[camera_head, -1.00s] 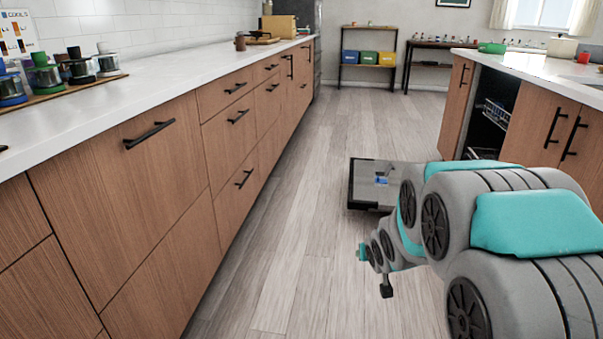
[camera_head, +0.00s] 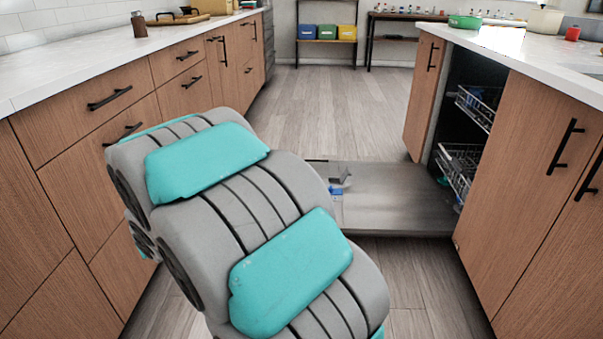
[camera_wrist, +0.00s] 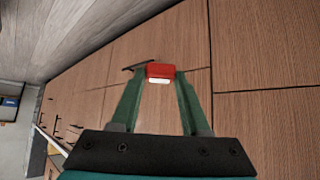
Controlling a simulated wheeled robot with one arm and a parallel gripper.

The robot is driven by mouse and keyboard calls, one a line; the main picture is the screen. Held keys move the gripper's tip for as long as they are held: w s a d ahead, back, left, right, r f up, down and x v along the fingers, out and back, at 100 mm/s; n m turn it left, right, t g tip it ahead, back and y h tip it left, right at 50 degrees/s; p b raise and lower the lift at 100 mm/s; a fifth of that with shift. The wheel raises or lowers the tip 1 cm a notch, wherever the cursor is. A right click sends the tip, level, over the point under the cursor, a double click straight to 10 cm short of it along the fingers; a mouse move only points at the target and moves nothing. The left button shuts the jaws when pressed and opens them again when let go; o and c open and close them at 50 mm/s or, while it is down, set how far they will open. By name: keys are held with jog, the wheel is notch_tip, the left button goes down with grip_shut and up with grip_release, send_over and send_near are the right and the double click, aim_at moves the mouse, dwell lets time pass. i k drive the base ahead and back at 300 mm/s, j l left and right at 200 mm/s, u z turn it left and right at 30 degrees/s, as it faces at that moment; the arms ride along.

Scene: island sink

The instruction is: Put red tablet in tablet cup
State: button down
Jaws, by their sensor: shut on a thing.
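A small red tablet with a white lower face (camera_wrist: 160,73) sits between the fingertips in the wrist view. My gripper (camera_wrist: 160,78) is shut on it, with one green finger on each side. In the head view my arm hides the gripper and the tablet. The dishwasher door (camera_head: 400,198) lies folded down just above the floor. On its left part is a small blue piece (camera_head: 336,191) beside a raised grey flap (camera_head: 341,174); this looks like the tablet cup, partly hidden behind my arm. The tablet is apart from it.
Dishwasher racks (camera_head: 462,165) show inside the open bay at right. Wooden island cabinets (camera_head: 525,190) flank it. A row of drawers under a white counter (camera_head: 75,65) runs along the left. The floor (camera_head: 340,105) beyond the door is clear.

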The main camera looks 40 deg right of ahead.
aim_at(334, 186)
jog(key=i+l, duration=0.2)
jog(key=l, duration=0.15)
jog(key=i+l, duration=0.2)
jog(key=l, duration=0.2)
jog(key=i+l, duration=0.15)
jog(key=l, duration=0.2)
jog(key=i+l, duration=0.2)
jog(key=l, duration=0.2)
jog(key=i+l+u, duration=0.1)
jog(key=l, duration=0.25)
jog(key=i+l, duration=0.3)
jog(key=k+l, duration=0.1)
jog(key=l, duration=0.7)
